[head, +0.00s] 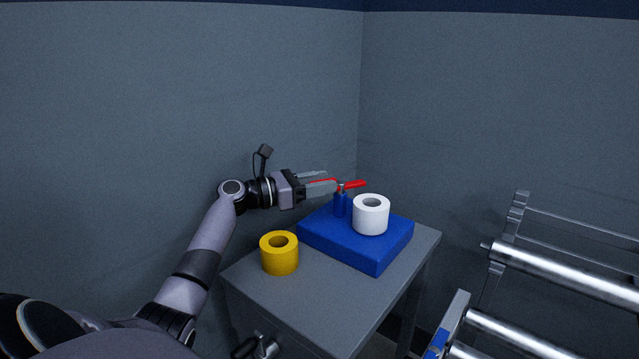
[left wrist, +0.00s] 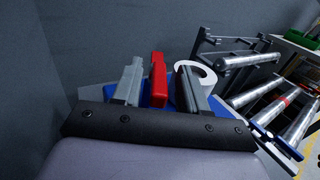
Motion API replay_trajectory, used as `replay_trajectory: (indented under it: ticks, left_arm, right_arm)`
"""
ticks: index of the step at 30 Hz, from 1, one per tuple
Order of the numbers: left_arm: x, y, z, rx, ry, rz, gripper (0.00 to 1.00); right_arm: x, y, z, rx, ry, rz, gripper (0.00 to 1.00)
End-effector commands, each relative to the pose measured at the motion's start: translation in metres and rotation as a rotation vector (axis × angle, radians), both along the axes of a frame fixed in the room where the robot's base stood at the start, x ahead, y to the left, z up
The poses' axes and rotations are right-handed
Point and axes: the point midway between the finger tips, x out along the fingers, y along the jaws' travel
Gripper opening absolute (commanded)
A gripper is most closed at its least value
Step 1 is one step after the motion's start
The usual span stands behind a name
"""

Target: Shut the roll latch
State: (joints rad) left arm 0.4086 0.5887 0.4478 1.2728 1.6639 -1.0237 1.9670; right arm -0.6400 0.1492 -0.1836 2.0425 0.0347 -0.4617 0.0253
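The roll latch has a red lever (head: 355,184) on top of a short blue post (head: 341,204), beside a white roll (head: 371,217) on a blue base block (head: 345,245). The lever also shows in the left wrist view (left wrist: 157,80); it looks roughly level in the head view. My left gripper (head: 322,182) is open, its fingers on either side of the lever, with a visible gap to the right finger in the wrist view. Whether the left finger touches the lever I cannot tell. My right gripper is out of view.
A yellow roll (head: 280,256) stands on the grey table (head: 335,315) left of the blue block. Grey walls meet in a corner close behind the table. A frame with metal rollers (head: 565,268) stands to the right. The table's front part is clear.

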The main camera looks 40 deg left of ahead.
Motion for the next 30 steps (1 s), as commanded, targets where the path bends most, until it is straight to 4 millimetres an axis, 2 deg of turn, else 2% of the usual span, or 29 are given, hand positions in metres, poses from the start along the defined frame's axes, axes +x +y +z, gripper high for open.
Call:
replay_trajectory:
  ticks: [6,11,24,30]
  left_arm:
    - [0.000,0.000,0.004,0.001,-0.001,0.001,0.43]
    - [0.000,0.001,0.025,0.002,-0.004,0.001,0.43]
    - [0.000,0.000,0.133,0.005,-0.004,0.001,0.43]
    - [0.000,0.000,0.175,0.002,-0.003,0.001,0.43]
  right_arm:
    - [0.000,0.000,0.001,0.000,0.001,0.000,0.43]
    - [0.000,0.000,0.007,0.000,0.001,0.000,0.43]
    - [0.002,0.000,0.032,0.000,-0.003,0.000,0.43]
    - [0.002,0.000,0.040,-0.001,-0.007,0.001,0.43]
